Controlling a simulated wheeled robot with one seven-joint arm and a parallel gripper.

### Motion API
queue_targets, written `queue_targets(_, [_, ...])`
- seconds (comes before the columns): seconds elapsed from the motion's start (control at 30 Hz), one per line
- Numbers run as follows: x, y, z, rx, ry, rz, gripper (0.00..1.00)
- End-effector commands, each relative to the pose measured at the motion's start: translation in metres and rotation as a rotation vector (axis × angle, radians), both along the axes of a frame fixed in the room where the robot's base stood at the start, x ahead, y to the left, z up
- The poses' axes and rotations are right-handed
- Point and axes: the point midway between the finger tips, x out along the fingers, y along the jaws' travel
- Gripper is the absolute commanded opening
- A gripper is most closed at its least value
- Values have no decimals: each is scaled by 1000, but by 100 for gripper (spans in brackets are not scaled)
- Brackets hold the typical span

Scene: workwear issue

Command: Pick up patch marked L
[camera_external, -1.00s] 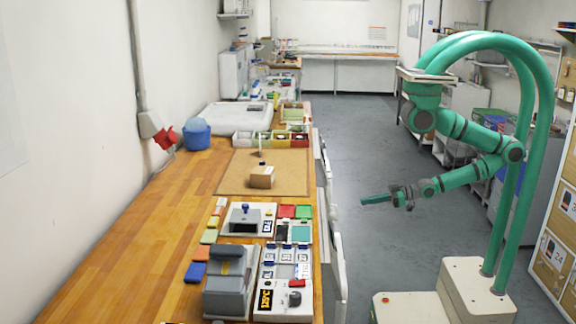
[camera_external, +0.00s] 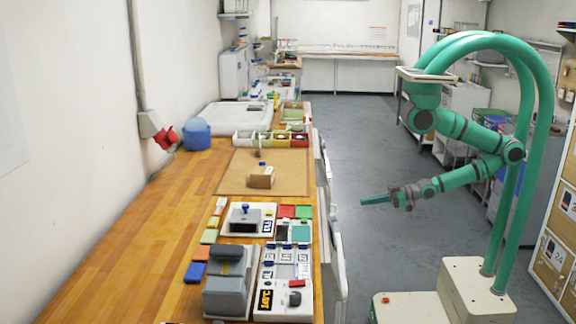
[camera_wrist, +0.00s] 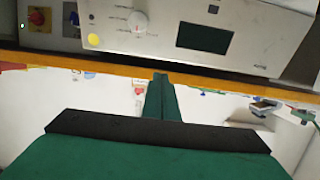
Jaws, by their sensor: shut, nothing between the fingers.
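No patch marked L can be made out; the lettering in the external view is too small to read. Several small white tags with dark characters lie in a pale tray (camera_external: 287,270) on the bench. My gripper (camera_external: 363,202) is shut and empty, held out over the floor to the right of the bench, apart from everything. Its closed fingers (camera_wrist: 161,92) also show in the wrist view.
The wooden bench (camera_external: 130,262) has free room on its left. A grey press (camera_external: 228,285), a stamping device (camera_external: 246,219) and a small cardboard box (camera_external: 261,181) on a tan mat (camera_external: 240,165) stand on it. In the wrist view a panel with a knob (camera_wrist: 138,21) shows.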

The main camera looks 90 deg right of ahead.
Motion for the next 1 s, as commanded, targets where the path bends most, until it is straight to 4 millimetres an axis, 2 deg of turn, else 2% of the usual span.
queue_targets(0.07, [0,0,0,0,0,0,0])
queue_targets(0.13, [0,0,0,0,0,0,12])
queue_targets(0.2, [0,0,0,0,0,0,29])
queue_targets(0.23, [0,0,0,0,0,0,31])
queue_targets(0.5, [1,-1,0,0,0,-1,31])
queue_targets(0.63, [11,-11,-3,-3,-7,-28,31])
queue_targets(0.77, [37,-42,-10,-7,-19,-96,31])
queue_targets(1.0, [90,-124,-16,7,-47,-265,31])
